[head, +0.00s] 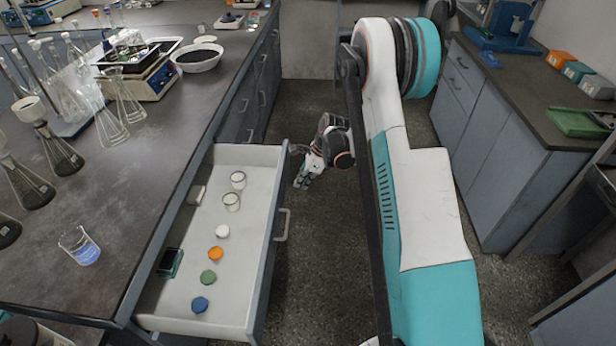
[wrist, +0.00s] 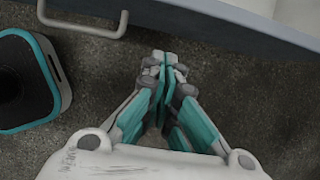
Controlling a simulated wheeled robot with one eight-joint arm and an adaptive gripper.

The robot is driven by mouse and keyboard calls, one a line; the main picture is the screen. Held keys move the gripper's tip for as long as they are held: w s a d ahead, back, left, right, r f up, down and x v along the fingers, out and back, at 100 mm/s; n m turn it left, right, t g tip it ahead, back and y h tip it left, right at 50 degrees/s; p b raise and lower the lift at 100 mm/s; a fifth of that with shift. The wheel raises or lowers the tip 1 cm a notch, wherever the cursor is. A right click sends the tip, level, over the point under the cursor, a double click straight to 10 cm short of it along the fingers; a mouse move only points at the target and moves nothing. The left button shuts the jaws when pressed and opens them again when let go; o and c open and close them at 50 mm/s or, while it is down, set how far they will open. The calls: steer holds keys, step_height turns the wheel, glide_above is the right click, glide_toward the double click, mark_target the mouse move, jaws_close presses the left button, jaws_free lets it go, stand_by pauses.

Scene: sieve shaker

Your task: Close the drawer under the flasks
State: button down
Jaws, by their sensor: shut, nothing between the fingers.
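The drawer (head: 262,235) is pulled well out of the bench at the left, below the bench top with the flasks (head: 35,160). Its handle (head: 284,225) is on the front panel, facing right. In the wrist view, the drawer's front edge (wrist: 220,20) crosses the top right and the handle (wrist: 85,28) is at the top left. My gripper (head: 302,182) is shut and empty, beyond the handle near the drawer's far front corner. In the wrist view my gripper (wrist: 163,62) points toward the drawer front, apart from it, to the right of the handle.
The drawer holds several colored caps (head: 215,254), two small glass jars (head: 235,190) and a dark green box (head: 170,263). A beaker with blue liquid (head: 80,245) stands on the bench (head: 120,210). Another bench (head: 530,120) is at the right. Floor (head: 310,260) between is clear beside the drawer.

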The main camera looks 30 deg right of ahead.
steer(key=shift+w+a+f+b, duration=0.2)
steer(key=shift+w+a+b, duration=0.3)
steer(key=shift+a, duration=0.45)
steer(key=shift+w+a+f+b, duration=0.25)
steer(key=shift+w+a, duration=0.3)
steer(key=shift+a, duration=0.35)
